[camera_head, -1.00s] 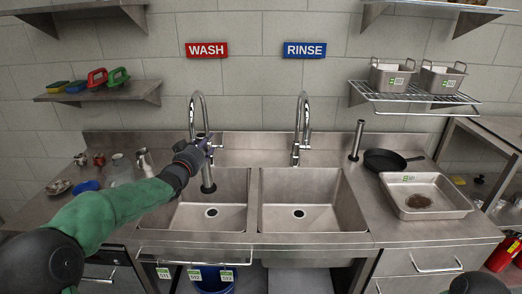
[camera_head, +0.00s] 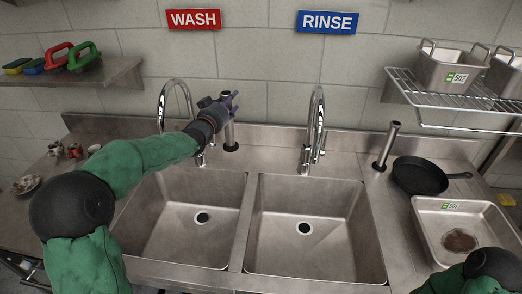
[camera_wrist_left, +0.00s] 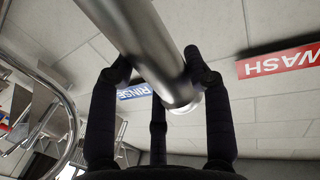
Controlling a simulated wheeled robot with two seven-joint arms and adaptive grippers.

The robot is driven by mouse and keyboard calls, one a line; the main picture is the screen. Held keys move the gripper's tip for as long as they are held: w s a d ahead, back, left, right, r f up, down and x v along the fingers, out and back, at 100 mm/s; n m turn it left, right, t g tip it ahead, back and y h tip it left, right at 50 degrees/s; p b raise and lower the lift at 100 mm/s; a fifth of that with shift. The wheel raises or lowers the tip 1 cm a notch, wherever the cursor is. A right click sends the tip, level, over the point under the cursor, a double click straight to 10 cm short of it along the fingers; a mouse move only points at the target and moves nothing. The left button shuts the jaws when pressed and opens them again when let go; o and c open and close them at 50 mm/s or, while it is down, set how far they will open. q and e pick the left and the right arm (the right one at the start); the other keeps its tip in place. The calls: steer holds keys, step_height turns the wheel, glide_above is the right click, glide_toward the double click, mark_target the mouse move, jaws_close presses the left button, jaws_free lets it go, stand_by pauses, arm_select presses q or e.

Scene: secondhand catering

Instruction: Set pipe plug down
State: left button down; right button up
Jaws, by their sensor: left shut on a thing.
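The pipe plug, a steel tube (camera_head: 229,128) with a black base, stands roughly upright in front of the rear ledge, between the two faucets. My left gripper (camera_head: 230,101) is shut on its upper part. In the left wrist view the tube (camera_wrist_left: 146,45) passes between the dark fingers of my left gripper (camera_wrist_left: 160,75). I cannot tell whether its black base touches the steel ledge or hangs just above it. My right arm shows at the lower right, but its gripper is out of view.
The wash sink (camera_head: 160,239) and rinse sink (camera_head: 342,240) are empty. Faucets (camera_head: 162,106) (camera_head: 318,110) stand behind them. A second steel tube (camera_head: 387,146) stands near a black frying pan (camera_head: 420,177) and a steel tray (camera_head: 428,232). Shelves hang on both sides.

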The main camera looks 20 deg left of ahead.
arm_select(q)
steer(key=w+d+f+b, duration=0.1)
steer(key=w+d+f, duration=0.1)
steer(key=w+f, duration=1)
steer(key=shift+w+d+f, duration=0.3)
steer(key=shift+w+d, duration=0.1)
steer(key=shift+w, duration=0.55)
steer(key=shift+f+b, duration=0.15)
steer(key=shift+b, duration=0.15)
steer(key=c, duration=0.6)
jaws_free()
steer(key=shift+f, duration=0.1)
steer(key=shift+o, duration=0.2)
